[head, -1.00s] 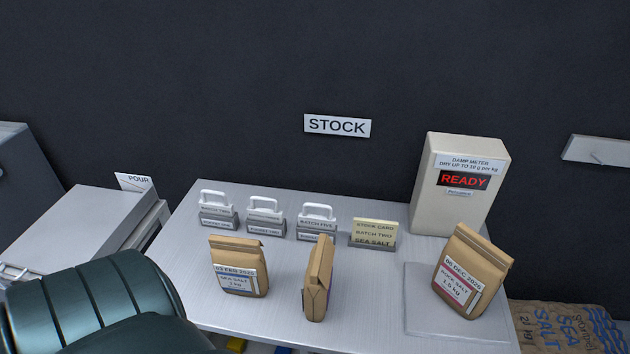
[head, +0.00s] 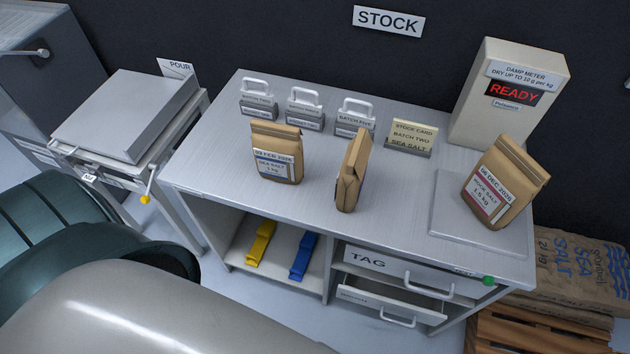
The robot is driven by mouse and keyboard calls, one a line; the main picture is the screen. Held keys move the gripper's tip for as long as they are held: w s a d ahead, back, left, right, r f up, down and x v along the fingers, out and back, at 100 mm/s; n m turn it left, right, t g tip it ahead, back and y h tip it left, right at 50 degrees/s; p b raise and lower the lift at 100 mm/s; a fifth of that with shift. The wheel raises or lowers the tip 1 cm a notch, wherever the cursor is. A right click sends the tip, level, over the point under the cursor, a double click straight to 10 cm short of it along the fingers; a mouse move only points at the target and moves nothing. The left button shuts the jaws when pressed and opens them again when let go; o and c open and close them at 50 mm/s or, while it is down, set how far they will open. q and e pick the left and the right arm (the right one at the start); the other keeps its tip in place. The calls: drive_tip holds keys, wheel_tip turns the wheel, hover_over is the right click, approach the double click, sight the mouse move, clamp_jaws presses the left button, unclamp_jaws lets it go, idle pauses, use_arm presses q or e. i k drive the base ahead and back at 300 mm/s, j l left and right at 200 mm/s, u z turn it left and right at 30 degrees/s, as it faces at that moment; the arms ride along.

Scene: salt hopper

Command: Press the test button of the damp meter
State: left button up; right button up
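The damp meter (head: 513,96) is a cream box at the back right of the table. Its display (head: 513,93) reads READY in red. A flat grey plate (head: 452,235) lies in front of it, and a brown rock salt bag (head: 503,183) dated 08 DEC 2026 leans tilted on it. A round green button (head: 489,281) sits on the table's front edge below the plate; a small label beside it is too small to read. I cannot tell whether it is the test button. Neither gripper is in view; only my own arm links show at the lower left.
Two more brown bags, one labelled sea salt (head: 277,154) and one edge-on (head: 352,172), stand on the table (head: 225,158). Behind them are several batch holders and a stock card (head: 411,137). The TAG drawer (head: 386,267) and an open drawer (head: 390,302) are below.

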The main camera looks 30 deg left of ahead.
sight(487, 281)
drive_tip(key=k+l+u, duration=0.55)
drive_tip(key=k+u, duration=0.25)
drive_tip(key=k+l, duration=0.15)
drive_tip(key=k, duration=0.4)
drive_tip(key=k+l+u, duration=0.15)
drive_tip(key=k, duration=0.35)
